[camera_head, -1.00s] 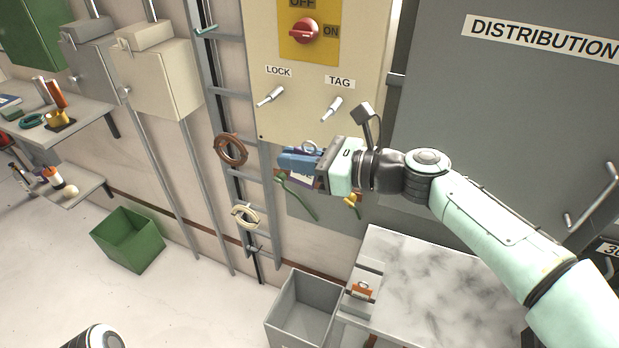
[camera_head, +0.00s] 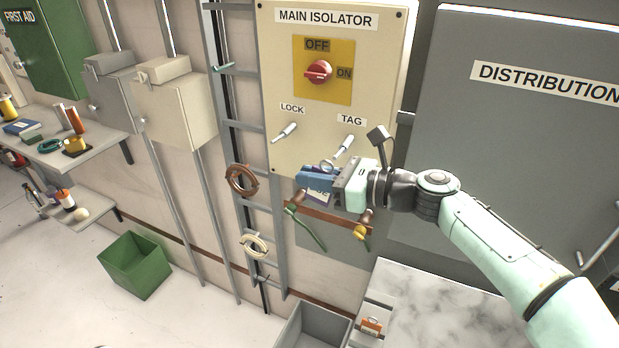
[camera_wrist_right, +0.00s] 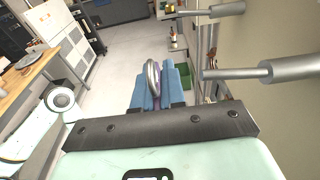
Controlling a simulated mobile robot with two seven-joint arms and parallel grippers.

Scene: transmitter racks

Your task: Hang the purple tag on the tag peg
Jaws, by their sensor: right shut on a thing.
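My right gripper (camera_head: 308,179) is shut on the purple tag, its blue fingers pointing left in front of the isolator panel's lower edge. The tag peg (camera_head: 344,146) sticks out under the TAG label, above the gripper and apart from the ring. It also shows in the right wrist view (camera_wrist_right: 235,72), right of the ring. My left gripper is not visible.
The lock peg (camera_head: 285,132) is left of the tag peg. A red switch (camera_head: 318,72) sits above both. Below the gripper, a brown rail (camera_head: 325,216) has hooks with green and yellow items. A grey bin (camera_head: 312,328) and marble-topped table (camera_head: 430,300) stand below.

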